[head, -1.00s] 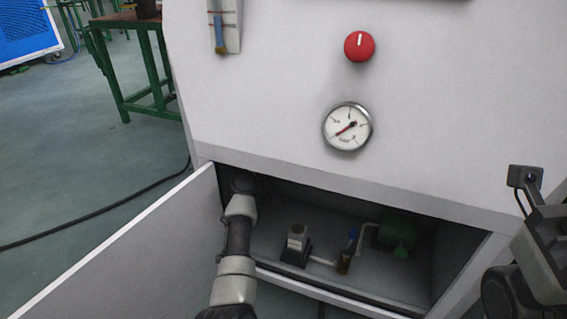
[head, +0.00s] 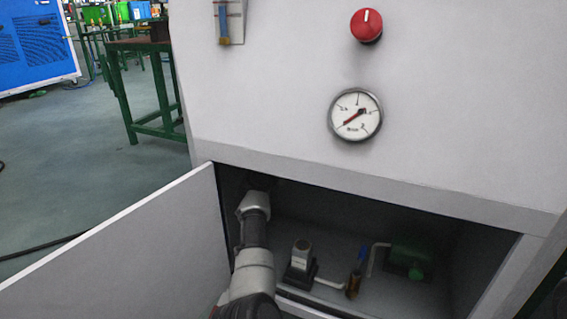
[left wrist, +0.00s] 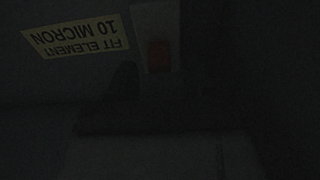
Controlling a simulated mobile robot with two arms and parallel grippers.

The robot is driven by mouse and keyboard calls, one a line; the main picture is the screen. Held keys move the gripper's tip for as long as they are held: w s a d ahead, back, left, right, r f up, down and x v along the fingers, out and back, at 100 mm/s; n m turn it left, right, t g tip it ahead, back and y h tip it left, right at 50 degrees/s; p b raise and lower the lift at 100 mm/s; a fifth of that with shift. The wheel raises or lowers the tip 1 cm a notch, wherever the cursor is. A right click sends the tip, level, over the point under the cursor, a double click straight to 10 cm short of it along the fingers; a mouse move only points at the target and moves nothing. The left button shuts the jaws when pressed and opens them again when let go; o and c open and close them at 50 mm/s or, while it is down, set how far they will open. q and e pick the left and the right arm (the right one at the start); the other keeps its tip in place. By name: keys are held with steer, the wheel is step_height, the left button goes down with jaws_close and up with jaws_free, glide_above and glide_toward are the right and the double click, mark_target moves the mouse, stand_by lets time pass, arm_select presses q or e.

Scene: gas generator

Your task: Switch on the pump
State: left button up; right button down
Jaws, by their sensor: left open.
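My left arm reaches into the open lower compartment of a grey cabinet. My left gripper (head: 257,184) is a dark shape at its end, near the compartment's left back; its fingers are hard to make out. In the very dark left wrist view, a pale box with a dull red switch (left wrist: 159,54) shows at the top centre, beside a yellow label (left wrist: 76,36) reading "FIT ELEMENT 10 MICRON" upside down. I cannot tell the switch's position. A green pump-like unit (head: 409,258) sits at the right inside the compartment. My right gripper is not in view.
The compartment door (head: 130,255) stands open at the left. A small block on a black base (head: 302,258) and pipes stand on the compartment floor. A pressure gauge (head: 356,115) and red knob (head: 366,25) are on the panel above. A green-legged table (head: 150,85) stands behind.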

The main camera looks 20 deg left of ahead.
arm_select(q)
steer(key=shift+w, duration=0.65)
steer(key=shift+c, duration=0.3)
